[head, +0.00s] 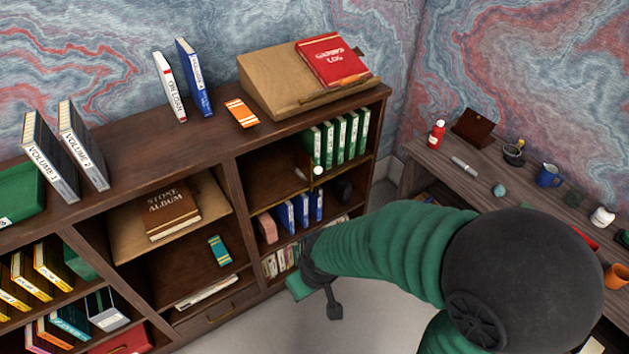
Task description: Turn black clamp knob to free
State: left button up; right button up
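I cannot clearly identify a black clamp knob. A small dark rounded object (343,188) sits at the right end of a shelf in the bookcase, too small to tell whether it is the knob. My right gripper (318,290) is at the end of the green-sleeved arm from the right, in front of the bookcase's lower right part. It is below and apart from the dark object. One dark finger with a square tip points down. A flat green piece shows beside it; I cannot tell whether it is held. My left gripper is not in view.
The bookcase (180,120) holds several books, a stone album (170,209) and a sloped wooden stand (268,85) with a red log book (331,61). A desk (480,190) at right carries a red bottle (436,134) and a blue mug (549,175). Open floor lies between.

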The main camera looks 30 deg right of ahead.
aim_at(316, 190)
jog(key=i+l+z, duration=0.1)
jog(key=i+z, duration=0.25)
jog(key=i+l+z, duration=0.1)
jog(key=z, duration=0.2)
jog(key=i+j, duration=0.05)
jog(key=i, duration=0.05)
